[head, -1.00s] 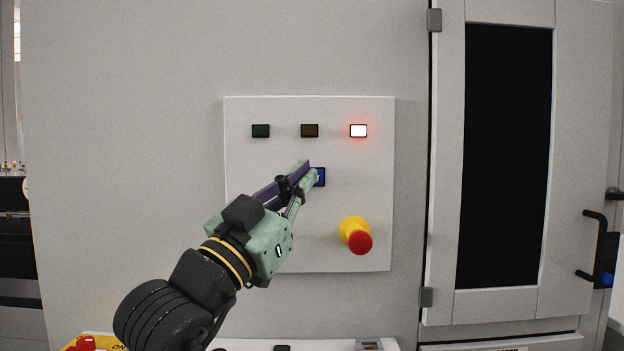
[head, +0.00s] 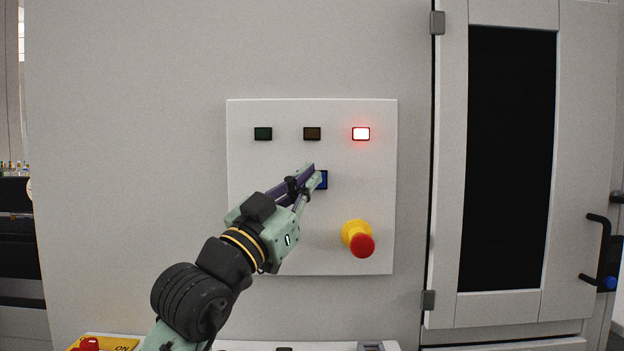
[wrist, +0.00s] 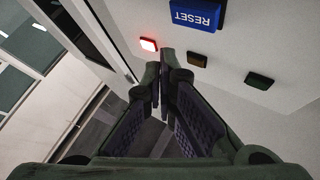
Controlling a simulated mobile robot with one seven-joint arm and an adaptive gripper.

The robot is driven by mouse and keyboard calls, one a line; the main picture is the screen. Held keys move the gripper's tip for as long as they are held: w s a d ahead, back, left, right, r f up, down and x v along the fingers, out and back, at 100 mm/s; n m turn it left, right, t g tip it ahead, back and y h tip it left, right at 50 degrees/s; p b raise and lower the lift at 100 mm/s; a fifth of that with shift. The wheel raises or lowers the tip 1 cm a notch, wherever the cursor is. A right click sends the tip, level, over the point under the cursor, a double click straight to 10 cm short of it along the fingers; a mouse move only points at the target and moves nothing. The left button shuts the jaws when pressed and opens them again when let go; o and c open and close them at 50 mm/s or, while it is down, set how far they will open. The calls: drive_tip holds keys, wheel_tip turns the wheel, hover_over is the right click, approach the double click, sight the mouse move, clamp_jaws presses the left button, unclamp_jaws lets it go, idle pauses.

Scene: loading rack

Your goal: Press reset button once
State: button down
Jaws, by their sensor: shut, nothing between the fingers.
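The blue reset button (head: 323,180) is on the white control panel (head: 245,160), below the row of lamps. In the head view my gripper (head: 312,172) partly covers it. In the wrist view the button (wrist: 195,14), lettered RESET, shows at the top edge, partly cut off. My gripper (wrist: 160,75) is shut and empty, its fingertips together, below the button in that view. The tips look close to the panel; whether they touch the button cannot be told.
The red lamp (head: 361,134) is lit; the amber lamp (head: 312,134) and green lamp (head: 263,134) are dark. A red emergency stop with a yellow base (head: 357,235) sticks out at lower right of the panel. A door with a dark window (head: 510,160) stands at right.

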drive_tip(key=shift+w, duration=1.5)
drive_tip(key=shift+w, duration=0.1)
drive_tip(key=shift+w, duration=0.3)
drive_tip(key=shift+w, duration=0.45)
idle(0.8)
drive_tip(key=shift+s, duration=0.85)
drive_tip(key=shift+s+b, duration=0.65)
drive_tip(key=shift+s, duration=1.85)
